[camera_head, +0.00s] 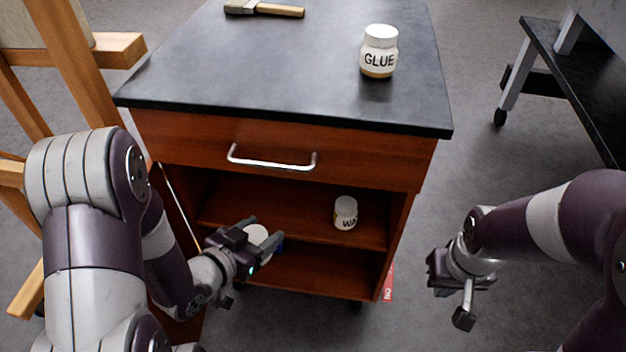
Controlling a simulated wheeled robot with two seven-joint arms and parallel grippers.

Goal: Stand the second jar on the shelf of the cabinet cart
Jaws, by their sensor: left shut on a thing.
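The cabinet cart (155,136) is reddish wood with a dark top, a closed drawer and an open front below. Its shelf (290,205) holds a white jar (345,212) marked "WA…", upright right of centre. My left gripper (262,246) is shut on another jar (256,234), of which a white round part shows between the fingers. It is in front of the left part of the shelf opening; I cannot tell whether it reaches inside. A white jar marked GLUE (379,52) stands on the cart top. My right gripper (450,304) is open and empty, right of the cart.
A brush (265,9) lies at the back of the cart top. A wooden easel (75,62) stands close on the left. A dark table on castors (585,75) is at the right. The shelf is bare left of the standing jar.

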